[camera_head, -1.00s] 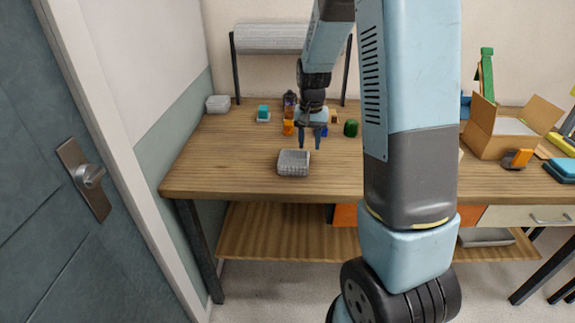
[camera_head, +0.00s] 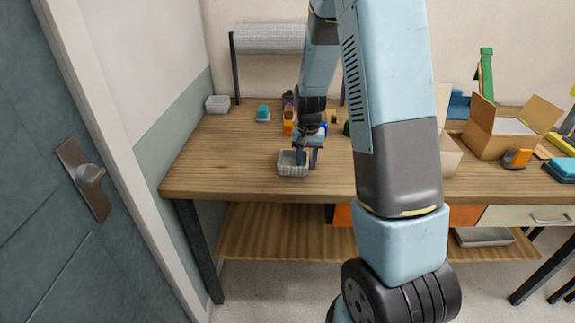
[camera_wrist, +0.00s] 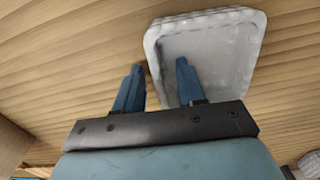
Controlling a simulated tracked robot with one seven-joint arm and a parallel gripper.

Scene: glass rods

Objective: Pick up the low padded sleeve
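The low padded sleeve looks like a shallow grey open tray (camera_head: 290,172) near the front edge of the wooden table. It also shows in the wrist view (camera_wrist: 257,42), with rounded corners and a pale rim. My gripper (camera_head: 307,160) is open at the sleeve's right side in the head view. In the wrist view my gripper (camera_wrist: 158,66) has one blue finger over the sleeve's hollow and the other outside it over the wood, with one side wall between them. I cannot tell whether either finger touches the wall.
A pale grey tray (camera_head: 217,104) is at the back left. An open cardboard box (camera_head: 484,142) is at the right. The table left of the sleeve is clear.

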